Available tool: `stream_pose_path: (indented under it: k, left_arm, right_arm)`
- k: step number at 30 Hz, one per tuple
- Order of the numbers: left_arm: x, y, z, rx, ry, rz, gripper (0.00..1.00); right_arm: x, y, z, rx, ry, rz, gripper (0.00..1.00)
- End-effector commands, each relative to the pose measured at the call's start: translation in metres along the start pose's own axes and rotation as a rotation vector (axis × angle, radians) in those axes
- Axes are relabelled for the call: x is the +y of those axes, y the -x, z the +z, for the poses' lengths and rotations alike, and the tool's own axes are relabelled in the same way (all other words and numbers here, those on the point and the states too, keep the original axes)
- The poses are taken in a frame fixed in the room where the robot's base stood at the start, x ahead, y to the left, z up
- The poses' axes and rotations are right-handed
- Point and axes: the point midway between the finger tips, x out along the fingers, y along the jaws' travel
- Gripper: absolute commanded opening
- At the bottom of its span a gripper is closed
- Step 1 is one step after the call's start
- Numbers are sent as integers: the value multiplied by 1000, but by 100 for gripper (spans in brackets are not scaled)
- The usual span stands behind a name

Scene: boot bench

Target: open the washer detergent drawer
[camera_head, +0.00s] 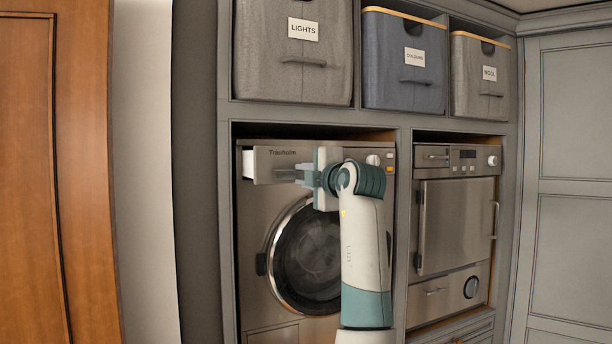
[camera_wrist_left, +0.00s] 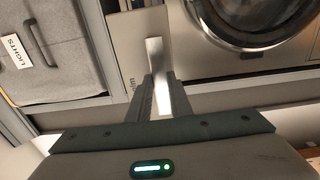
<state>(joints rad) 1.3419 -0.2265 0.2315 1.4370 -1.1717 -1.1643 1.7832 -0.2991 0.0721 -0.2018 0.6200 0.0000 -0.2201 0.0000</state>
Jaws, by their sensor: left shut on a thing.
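The washer (camera_head: 257,215) stands in the left bay of the grey cabinet, with its round dark door (camera_head: 310,255) shut. Its detergent drawer (camera_head: 272,157), with a metal front marked with a brand name, stands out from the washer face, and its white side shows at the left. My left gripper (camera_head: 293,174) is shut on the drawer handle, in front of the drawer. In the left wrist view the bright handle (camera_wrist_left: 155,52) lies between the fingers (camera_wrist_left: 162,95). My left forearm and wrist hide the right part of the washer front. My right gripper is not in view.
A second steel appliance (camera_head: 455,225) fills the right bay. Above are grey and blue fabric bins (camera_head: 405,85) with labels. A wooden door (camera_head: 50,180) is at the far left and grey panelling (camera_head: 570,190) at the right.

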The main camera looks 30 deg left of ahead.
Motion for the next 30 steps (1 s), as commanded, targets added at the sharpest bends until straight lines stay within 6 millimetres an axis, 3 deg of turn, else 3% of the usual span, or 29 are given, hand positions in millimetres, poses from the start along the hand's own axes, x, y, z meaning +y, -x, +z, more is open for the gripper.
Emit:
stream_pose_path:
  k: [2, 3, 4, 20, 30]
  left_arm:
    - [-6, -2, 0, 1, -3, -11, 0]
    - [-6, -2, 0, 1, -3, -11, 28]
    - [-6, -2, 0, 1, -3, -10, 34]
    - [-3, 10, 1, -1, 1, -2, 34]
    - [-6, 62, 1, -3, 2, -2, 34]
  right_arm:
    - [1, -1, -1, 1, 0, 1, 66]
    - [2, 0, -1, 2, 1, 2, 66]
    - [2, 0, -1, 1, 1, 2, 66]
    - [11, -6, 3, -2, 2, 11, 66]
    - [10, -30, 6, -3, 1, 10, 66]
